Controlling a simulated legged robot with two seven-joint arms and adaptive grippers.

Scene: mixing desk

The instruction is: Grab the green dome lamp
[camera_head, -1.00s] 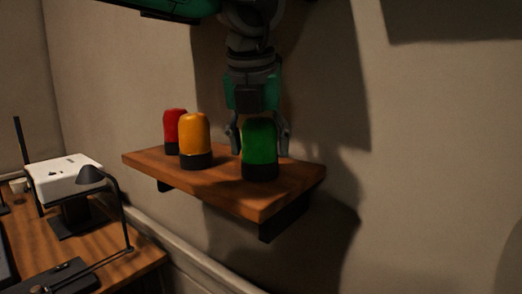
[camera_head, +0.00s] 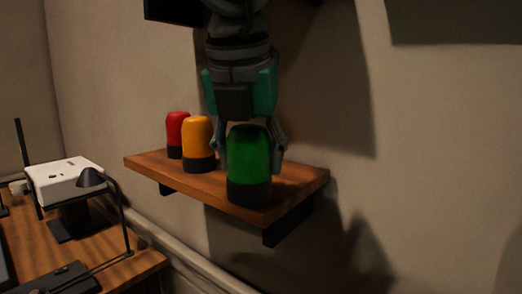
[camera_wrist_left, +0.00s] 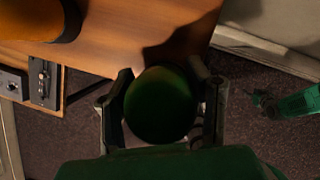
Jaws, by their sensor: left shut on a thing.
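The green dome lamp (camera_head: 249,155) has a green dome on a black base. My left gripper (camera_head: 250,146) comes down from above and is shut on it, one finger on each side. In the head view the lamp stands upright and overlaps the shelf's front edge. In the left wrist view the lamp's top (camera_wrist_left: 160,104) sits between the two fingers, with carpet beside it, beyond the shelf's edge.
An orange dome lamp (camera_head: 198,140) and a red one (camera_head: 176,130) stand on the wooden shelf (camera_head: 205,190), left of the green lamp. The wall is close behind. A desk (camera_head: 95,262) with a white device (camera_head: 64,180) and a dark desk lamp (camera_head: 91,178) is at lower left.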

